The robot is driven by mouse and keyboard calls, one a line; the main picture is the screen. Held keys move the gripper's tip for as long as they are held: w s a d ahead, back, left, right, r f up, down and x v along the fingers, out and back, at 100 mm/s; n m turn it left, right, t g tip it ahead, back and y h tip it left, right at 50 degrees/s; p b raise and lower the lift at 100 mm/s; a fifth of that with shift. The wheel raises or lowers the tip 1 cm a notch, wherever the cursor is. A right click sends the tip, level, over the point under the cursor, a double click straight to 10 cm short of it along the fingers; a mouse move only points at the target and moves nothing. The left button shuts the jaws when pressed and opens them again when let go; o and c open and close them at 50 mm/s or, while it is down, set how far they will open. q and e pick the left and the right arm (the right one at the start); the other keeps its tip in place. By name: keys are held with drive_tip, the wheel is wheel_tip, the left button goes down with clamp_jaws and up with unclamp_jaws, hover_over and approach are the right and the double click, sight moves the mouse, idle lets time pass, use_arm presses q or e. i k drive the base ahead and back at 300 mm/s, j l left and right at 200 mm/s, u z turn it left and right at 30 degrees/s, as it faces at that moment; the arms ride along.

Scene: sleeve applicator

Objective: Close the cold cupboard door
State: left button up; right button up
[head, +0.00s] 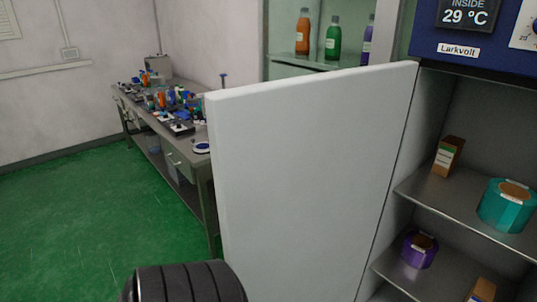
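The cold cupboard (398,228) stands at the right of the head view, with its interior exposed. Its white door (310,175) is wide open, hinged at the cupboard's left side and swung out toward me. The cupboard's blue top panel (480,62) has a display reading INSIDE 29 °C and a Larkvolt label. A dark ribbed rounded part (190,283) at the bottom edge, in front of the door's lower left, looks like part of my own arm. Neither gripper's fingers are visible. The door's lower edge is out of frame.
Inside the cupboard, shelves hold a small brown box (448,154), a teal round container (507,206) and a purple container (419,249). A cluttered workbench (200,166) stands behind the door at the left. Bottles (333,38) stand on a shelf behind. The green floor (70,235) at left is clear.

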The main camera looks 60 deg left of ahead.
sight(303, 166)
drive_tip(key=k+j, duration=0.1)
drive_tip(key=j, duration=0.3)
drive_tip(key=k+j, duration=0.1)
drive_tip(key=j, duration=0.35)
drive_tip(key=k+j, duration=0.1)
drive_tip(key=j, duration=0.3)
drive_tip(key=k+j, duration=0.1)
drive_tip(key=j, duration=0.3)
drive_tip(key=k+j, duration=0.1)
drive_tip(key=j, duration=0.3)
drive_tip(key=k+j, duration=0.1)
drive_tip(key=j, duration=0.35)
drive_tip(key=k+j+u, duration=0.15)
drive_tip(key=j, duration=0.45)
drive_tip(key=i, duration=0.05)
